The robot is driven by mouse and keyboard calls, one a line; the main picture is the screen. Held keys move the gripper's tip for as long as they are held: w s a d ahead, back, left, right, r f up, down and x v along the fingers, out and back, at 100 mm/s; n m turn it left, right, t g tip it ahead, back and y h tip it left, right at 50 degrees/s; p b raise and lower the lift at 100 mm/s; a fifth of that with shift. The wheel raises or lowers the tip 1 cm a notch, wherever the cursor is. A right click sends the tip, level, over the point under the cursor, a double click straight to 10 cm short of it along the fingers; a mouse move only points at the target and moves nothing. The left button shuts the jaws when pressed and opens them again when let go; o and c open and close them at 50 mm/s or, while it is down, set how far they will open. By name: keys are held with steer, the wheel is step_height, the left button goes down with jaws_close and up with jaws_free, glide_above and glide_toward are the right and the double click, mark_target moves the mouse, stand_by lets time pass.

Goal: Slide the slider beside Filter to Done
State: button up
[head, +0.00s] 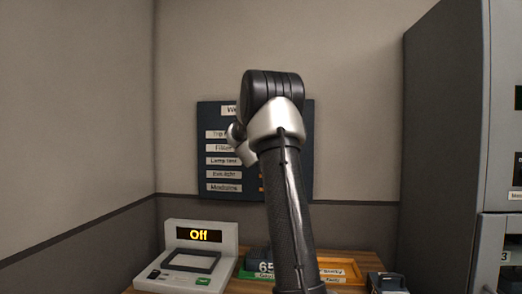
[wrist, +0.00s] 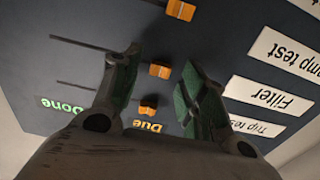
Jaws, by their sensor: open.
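The Filter label (wrist: 267,97) is on the dark panel (wrist: 25,60) in the wrist view, which shows it upside down. The orange slider beside Filter (wrist: 160,71) sits at the Due end of its slot. The green Done marking (wrist: 62,105) is at the left and the Due marking (wrist: 147,127) is below the sliders. My gripper (wrist: 159,61) is open, with its fingers on either side of the Filter slider and no clear contact.
An orange slider for Trip test (wrist: 147,106) sits close below, between the fingers. Another orange slider (wrist: 181,10) is above. In the head view a console reading Off (head: 199,235) stands on the table, near an orange tray (head: 351,268). A grey cabinet (head: 440,150) stands at the right.

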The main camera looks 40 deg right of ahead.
steer(key=shift+w+d, duration=0.25)
steer(key=shift+d, duration=0.05)
